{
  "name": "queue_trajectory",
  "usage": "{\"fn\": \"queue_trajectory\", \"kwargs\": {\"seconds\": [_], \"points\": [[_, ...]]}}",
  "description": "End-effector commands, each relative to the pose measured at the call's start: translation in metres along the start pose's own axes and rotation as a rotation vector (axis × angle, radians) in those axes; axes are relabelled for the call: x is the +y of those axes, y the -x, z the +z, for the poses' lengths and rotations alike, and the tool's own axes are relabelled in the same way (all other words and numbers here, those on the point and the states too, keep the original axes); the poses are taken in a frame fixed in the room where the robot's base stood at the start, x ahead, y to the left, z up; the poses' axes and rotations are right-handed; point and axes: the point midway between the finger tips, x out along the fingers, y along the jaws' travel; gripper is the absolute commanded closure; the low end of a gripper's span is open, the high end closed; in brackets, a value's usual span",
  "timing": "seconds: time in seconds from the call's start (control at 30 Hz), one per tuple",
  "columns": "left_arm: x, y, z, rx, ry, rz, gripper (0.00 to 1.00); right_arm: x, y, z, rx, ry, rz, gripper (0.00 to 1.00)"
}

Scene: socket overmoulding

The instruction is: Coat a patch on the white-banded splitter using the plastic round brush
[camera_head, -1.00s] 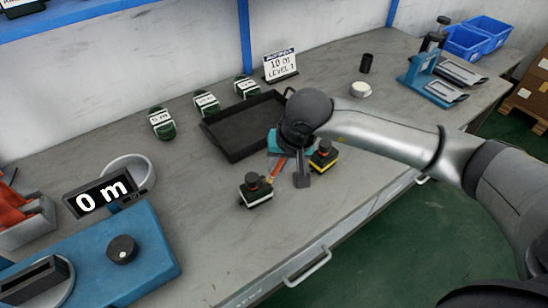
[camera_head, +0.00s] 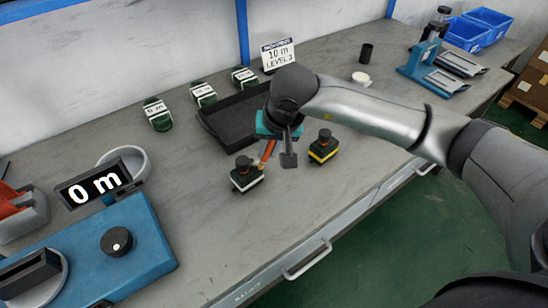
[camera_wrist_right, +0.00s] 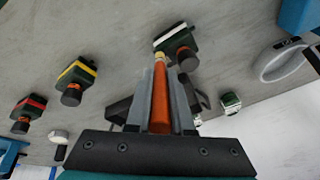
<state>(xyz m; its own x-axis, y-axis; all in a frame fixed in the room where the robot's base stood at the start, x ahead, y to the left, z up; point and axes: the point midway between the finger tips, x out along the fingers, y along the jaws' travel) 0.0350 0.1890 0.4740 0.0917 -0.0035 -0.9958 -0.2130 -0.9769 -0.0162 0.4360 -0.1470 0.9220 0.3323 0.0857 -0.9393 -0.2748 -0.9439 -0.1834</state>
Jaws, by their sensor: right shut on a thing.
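The white-banded splitter (camera_head: 246,180) is a dark block with a pale band and a black knob, upright on the grey bench. It also shows at the top of the right wrist view (camera_wrist_right: 176,42). My right gripper (camera_wrist_right: 162,82) is shut on the orange handle of the brush (camera_wrist_right: 160,100). The brush's pale tip points at the splitter's near side; I cannot tell whether they touch. In the head view the brush (camera_head: 267,150) slants down just right of the splitter's knob, partly hidden by my gripper (camera_head: 274,142). My left gripper is not in view.
A yellow-banded splitter (camera_head: 323,149) stands close by on the right; a red-banded one (camera_wrist_right: 30,108) is farther off. A black tray (camera_head: 215,132) lies behind my gripper. Bench in front is clear.

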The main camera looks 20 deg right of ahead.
Motion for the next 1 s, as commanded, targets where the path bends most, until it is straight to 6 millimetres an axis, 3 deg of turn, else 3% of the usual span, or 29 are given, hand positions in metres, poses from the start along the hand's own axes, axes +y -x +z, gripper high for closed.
{"fn": "queue_trajectory", "kwargs": {"seconds": [0.3,0.73,1.0], "points": [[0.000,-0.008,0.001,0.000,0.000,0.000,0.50,-0.002,-0.001,-0.003,0.000,0.001,0.001,1.00],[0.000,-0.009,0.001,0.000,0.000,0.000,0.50,0.014,0.010,0.025,0.000,0.001,0.000,1.00],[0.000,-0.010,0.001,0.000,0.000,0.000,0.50,0.016,0.012,0.030,-0.001,0.000,0.000,1.00]]}}
